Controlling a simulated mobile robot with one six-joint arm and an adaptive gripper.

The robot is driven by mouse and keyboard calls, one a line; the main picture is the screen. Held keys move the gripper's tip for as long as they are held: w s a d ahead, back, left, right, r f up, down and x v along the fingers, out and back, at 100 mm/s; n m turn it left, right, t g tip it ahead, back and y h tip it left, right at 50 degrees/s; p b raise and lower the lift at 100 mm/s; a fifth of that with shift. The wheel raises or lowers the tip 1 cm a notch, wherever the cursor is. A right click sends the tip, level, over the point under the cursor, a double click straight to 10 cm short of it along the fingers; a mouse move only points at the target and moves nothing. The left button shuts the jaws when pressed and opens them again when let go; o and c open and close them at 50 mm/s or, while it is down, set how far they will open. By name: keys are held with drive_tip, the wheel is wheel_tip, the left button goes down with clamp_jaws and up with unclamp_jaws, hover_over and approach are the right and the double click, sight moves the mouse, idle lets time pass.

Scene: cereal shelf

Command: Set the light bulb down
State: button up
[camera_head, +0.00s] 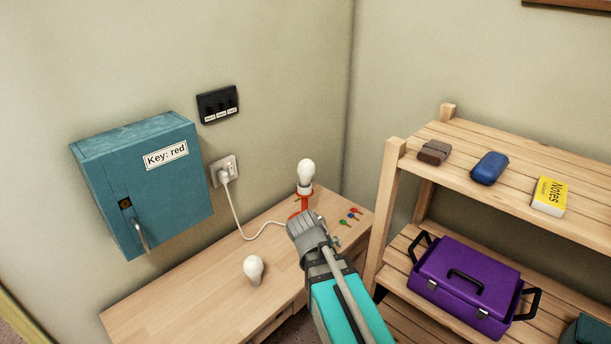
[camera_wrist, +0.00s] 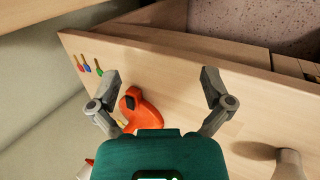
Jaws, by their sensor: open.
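One white light bulb (camera_head: 254,268) stands on the wooden desk (camera_head: 190,290), left of my gripper and apart from it. A pale rounded shape (camera_wrist: 290,162) at the lower right edge of the wrist view looks like this bulb, mostly cut off. A second white bulb (camera_head: 306,173) sits on top of the orange lamp (camera_head: 304,203), behind my gripper. The lamp's orange base (camera_wrist: 146,110) shows beyond my fingers in the wrist view. My gripper (camera_head: 303,222) is over the desk in front of the lamp. Its fingers (camera_wrist: 161,82) are spread, with nothing held between them.
Several small coloured keys (camera_head: 350,217) lie at the desk's right end. A white cord (camera_head: 240,226) runs from the lamp to the wall outlet (camera_head: 224,171). A teal key cabinet (camera_head: 143,184) hangs left. A wooden shelf (camera_head: 395,195) with a purple toolbox (camera_head: 465,286) stands right. The desk's left part is clear.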

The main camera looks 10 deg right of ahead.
drive_tip(key=w+a+r+n+t+h, duration=0.2)
drive_tip(key=w+r+n+t+h, duration=0.3)
drive_tip(key=w+r+n, duration=0.3)
drive_tip(key=n+t+h, duration=0.1)
drive_tip(key=n+t, duration=0.5)
drive_tip(key=n, duration=0.6)
approach(300, 173)
drive_tip(key=shift+w+d+f+b, duration=0.15)
drive_tip(key=shift+w+d+b, duration=0.05)
drive_tip(key=shift+b, duration=0.15)
drive_tip(key=x, duration=0.7)
drive_tip(key=shift+w+d, duration=0.15)
drive_tip(key=shift+w, duration=0.05)
drive_tip(key=shift+w+d, duration=0.4)
drive_tip(key=shift+x, duration=2.6)
drive_tip(key=shift+s+d+r, duration=0.2)
drive_tip(key=shift+r, duration=0.05)
